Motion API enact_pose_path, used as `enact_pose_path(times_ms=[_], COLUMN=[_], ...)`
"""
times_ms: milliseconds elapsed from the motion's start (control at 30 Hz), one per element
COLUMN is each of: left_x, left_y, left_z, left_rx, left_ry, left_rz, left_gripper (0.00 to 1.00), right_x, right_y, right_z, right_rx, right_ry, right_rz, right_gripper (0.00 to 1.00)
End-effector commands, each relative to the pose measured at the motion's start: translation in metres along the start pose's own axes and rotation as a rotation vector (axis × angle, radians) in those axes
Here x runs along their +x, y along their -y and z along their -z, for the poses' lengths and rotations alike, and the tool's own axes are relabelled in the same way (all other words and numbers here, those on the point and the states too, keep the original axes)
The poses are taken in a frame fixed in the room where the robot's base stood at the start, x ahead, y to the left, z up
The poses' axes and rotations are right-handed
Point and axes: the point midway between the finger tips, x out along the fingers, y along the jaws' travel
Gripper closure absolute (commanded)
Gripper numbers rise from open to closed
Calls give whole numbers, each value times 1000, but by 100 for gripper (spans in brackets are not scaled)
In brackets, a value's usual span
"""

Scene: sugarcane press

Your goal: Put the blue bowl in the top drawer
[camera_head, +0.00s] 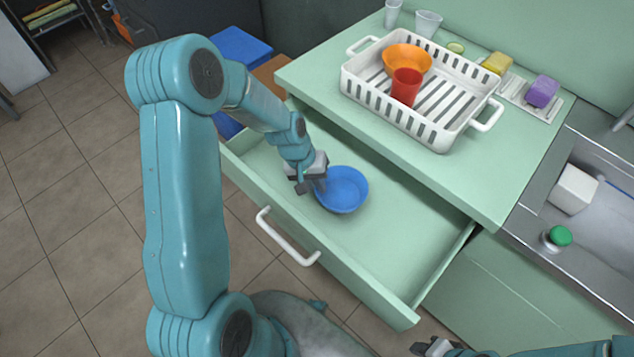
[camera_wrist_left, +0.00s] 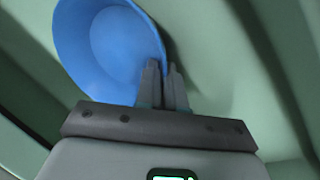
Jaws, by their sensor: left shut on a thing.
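The blue bowl (camera_head: 343,190) is inside the open top drawer (camera_head: 400,238), toward its left part. It looks upright, and I cannot tell whether it touches the drawer floor. My left gripper (camera_head: 316,186) is shut on the bowl's left rim. In the left wrist view the bowl (camera_wrist_left: 95,50) fills the upper left, with its rim between the fingertips of the left gripper (camera_wrist_left: 163,75). My right gripper (camera_head: 432,348) shows only in part at the bottom edge of the head view, away from the drawer.
A white dish rack (camera_head: 437,136) with an orange bowl (camera_head: 408,58) and a red cup (camera_head: 405,87) stands on the counter above the drawer. The drawer's white handle (camera_head: 285,240) faces the front. A sink (camera_head: 605,240) is at the right. The drawer's right part is empty.

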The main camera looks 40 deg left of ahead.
Motion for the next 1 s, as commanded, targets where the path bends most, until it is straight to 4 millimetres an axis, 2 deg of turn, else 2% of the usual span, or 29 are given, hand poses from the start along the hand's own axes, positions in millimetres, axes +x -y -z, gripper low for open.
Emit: enact_pose_path(times_ms=[67,100,133,167,433,567,900,1000], left_x=[4,2,2,2,1,-10,-87,-104], left_y=[1,1,1,1,0,-1,-1,-1], left_z=[0,0,0,0,0,1,1,1], left_rx=[0,0,0,0,0,0,0,0], left_ry=[0,0,0,1,0,-3,-5,-4], left_rz=[0,0,0,0,0,0,0,0], left_gripper=[100,79,69,66,66,66,66,66], right_x=[4,2,2,2,1,-2,-10,-11], right_y=[-2,-1,-1,-1,0,1,4,4], right_z=[0,0,0,0,0,0,0,0], right_rx=[0,0,0,0,0,0,0,0], right_ry=[0,0,0,0,0,0,0,0], right_rz=[0,0,0,0,0,0,0,0], right_gripper=[73,73,73,73,73,73,73,73])
